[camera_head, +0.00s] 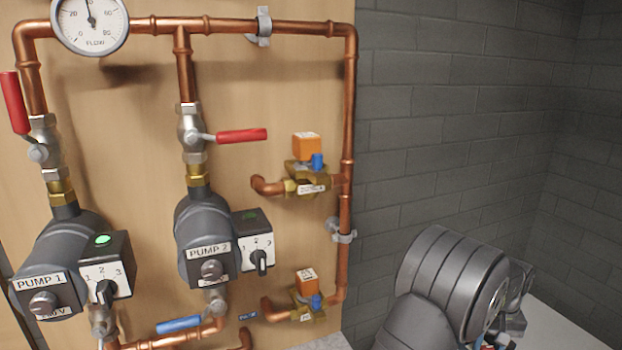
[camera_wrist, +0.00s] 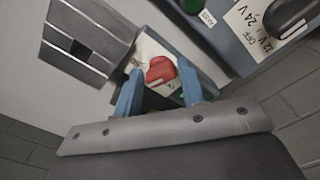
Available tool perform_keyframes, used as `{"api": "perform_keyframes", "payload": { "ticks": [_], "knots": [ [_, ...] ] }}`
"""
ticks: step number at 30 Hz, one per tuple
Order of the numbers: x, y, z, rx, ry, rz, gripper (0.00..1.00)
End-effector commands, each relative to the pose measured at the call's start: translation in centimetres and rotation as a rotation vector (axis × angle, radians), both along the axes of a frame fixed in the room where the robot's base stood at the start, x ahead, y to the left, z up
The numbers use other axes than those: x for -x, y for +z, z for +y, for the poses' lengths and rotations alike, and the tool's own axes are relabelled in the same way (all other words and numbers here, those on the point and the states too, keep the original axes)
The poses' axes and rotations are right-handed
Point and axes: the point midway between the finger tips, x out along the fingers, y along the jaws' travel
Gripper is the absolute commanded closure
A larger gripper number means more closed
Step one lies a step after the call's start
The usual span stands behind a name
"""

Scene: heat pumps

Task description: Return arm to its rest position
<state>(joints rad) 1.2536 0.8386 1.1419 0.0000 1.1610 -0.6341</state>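My gripper (camera_wrist: 159,72) shows in the wrist view as two blue fingers standing apart, with nothing clearly held between them. A red knob or button (camera_wrist: 161,70) on a white plate appears in the gap, beyond the fingers; I cannot tell how far away it is. In the head view my grey arm is folded at the lower right, to the right of the pump board, and its gripper is mostly hidden or cut off by the bottom edge.
The wooden board carries copper pipes (camera_head: 348,110), pump 1 (camera_head: 62,255), pump 2 (camera_head: 205,230), red levers (camera_head: 242,136) and a flow gauge (camera_head: 90,20). A grey brick wall (camera_head: 450,110) stands behind. The wrist view shows a box marked 12 V and 24 V (camera_wrist: 245,40).

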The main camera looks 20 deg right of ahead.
Motion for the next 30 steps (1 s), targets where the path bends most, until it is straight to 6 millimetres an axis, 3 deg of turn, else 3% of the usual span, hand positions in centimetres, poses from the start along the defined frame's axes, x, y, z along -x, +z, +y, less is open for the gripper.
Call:
{"api": "perform_keyframes", "payload": {
  "ticks": [16,26,30],
  "knots": [
    [0.03,0.0,-0.03,0.0,0.093,0.0,0.63],
    [0.08,0.01,-0.1,0.002,0.091,0.0,0.0],
    [0.18,0.27,-0.46,0.031,0.075,-0.004,0.01]
  ]
}}
